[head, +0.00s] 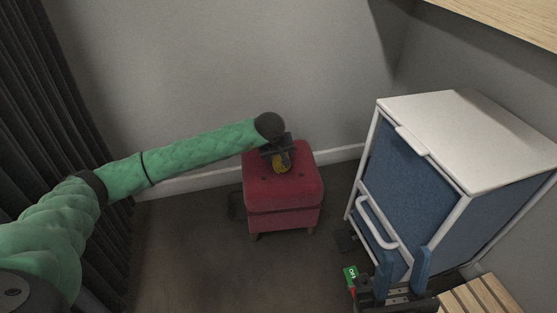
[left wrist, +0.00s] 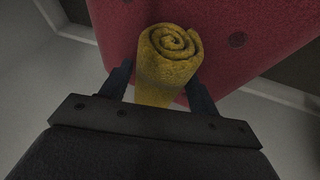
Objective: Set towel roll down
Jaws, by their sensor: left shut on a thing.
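The towel roll (head: 281,162) is yellow, rolled in a spiral, and sits at the red stool (head: 283,192) in the head view. My left gripper (head: 279,153) is shut on it over the stool's top. Whether the roll touches the cushion cannot be told. My right gripper (head: 405,262) is at the lower right, its blue fingers apart with nothing seen between them.
A blue cabinet with a white top (head: 470,135) and white handle (head: 377,222) stands at right, close to my right gripper. A slatted wooden surface (head: 478,300) is at the lower right. A dark curtain (head: 60,110) hangs at left.

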